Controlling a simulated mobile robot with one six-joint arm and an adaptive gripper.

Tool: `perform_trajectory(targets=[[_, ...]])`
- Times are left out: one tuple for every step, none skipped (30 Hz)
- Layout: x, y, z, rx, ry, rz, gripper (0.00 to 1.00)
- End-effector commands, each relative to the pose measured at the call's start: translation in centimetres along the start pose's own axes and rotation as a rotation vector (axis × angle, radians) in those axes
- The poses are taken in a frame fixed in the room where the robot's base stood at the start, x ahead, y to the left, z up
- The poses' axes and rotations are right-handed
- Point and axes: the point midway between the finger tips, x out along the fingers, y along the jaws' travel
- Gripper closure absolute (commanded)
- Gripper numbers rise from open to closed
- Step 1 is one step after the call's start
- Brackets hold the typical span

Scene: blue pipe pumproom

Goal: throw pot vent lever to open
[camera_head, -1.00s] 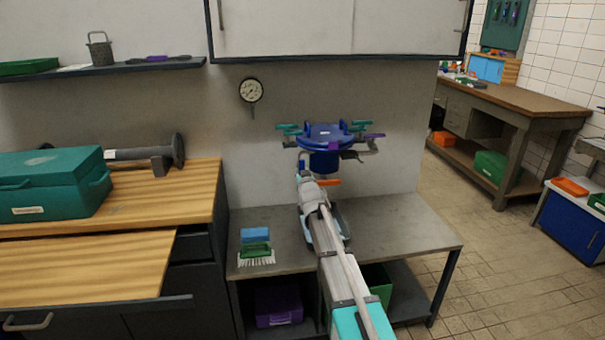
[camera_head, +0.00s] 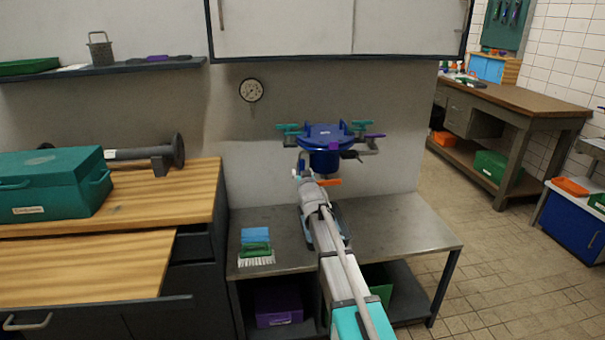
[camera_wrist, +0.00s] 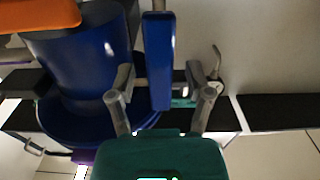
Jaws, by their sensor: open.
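The blue pot (camera_head: 323,158) stands at the back of the grey bench, with teal and purple handles around its lid. A short orange bar (camera_head: 329,182) shows beside my wrist, low in front of the pot; a large orange part (camera_wrist: 38,15) fills the wrist view's upper left corner. In the wrist view, the pot's blue body (camera_wrist: 85,60) is at left. A blue upright bar (camera_wrist: 159,62) lies between the fingers of my open gripper (camera_wrist: 160,80), with no clear grip on it. I cannot tell which part is the vent lever. In the head view my arm partly hides the pot's front.
A round gauge (camera_head: 251,90) is on the wall left of the pot. A blue and green brush-like item (camera_head: 256,247) lies on the bench (camera_head: 405,228), whose right side is clear. A wall cabinet (camera_head: 335,28) hangs above. A teal case (camera_head: 50,182) stands on the wooden worktop.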

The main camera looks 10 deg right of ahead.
Motion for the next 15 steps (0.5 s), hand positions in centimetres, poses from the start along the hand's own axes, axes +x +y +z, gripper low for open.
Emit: perform_trajectory(targets=[[-0.4, 0.0, 0.0, 0.0, 0.0, 0.0, 0.34], [-0.7, 0.0, 0.0, 0.0, 0.0, 0.0, 0.34], [-1.0, 0.0, 0.0, 0.0, 0.0, 0.0, 0.34], [-1.3, 0.0, 0.0, 0.0, 0.0, 0.0, 0.34], [-1.7, 0.0, 0.0, 0.0, 0.0, 0.0, 0.34], [-2.2, 0.0, 0.0, 0.0, 0.0, 0.0, 0.34], [-2.6, 0.0, 0.0, 0.0, 0.0, 0.0, 0.34], [-3.0, 0.0, 0.0, 0.0, 0.0, 0.0, 0.34], [-3.6, 0.0, 0.0, 0.0, 0.0, 0.0, 0.34], [-4.1, 0.0, 0.0, 0.0, 0.0, 0.0, 0.34], [-4.6, 0.0, 0.0, 0.0, 0.0, 0.0, 0.34], [-5.2, 0.0, 0.0, 0.0, 0.0, 0.0, 0.34], [-5.8, 0.0, 0.0, 0.0, 0.0, 0.0, 0.34], [-6.3, 0.0, 0.0, 0.0, 0.0, 0.0, 0.34], [-6.9, 0.0, 0.0, 0.0, 0.0, 0.0, 0.34]])
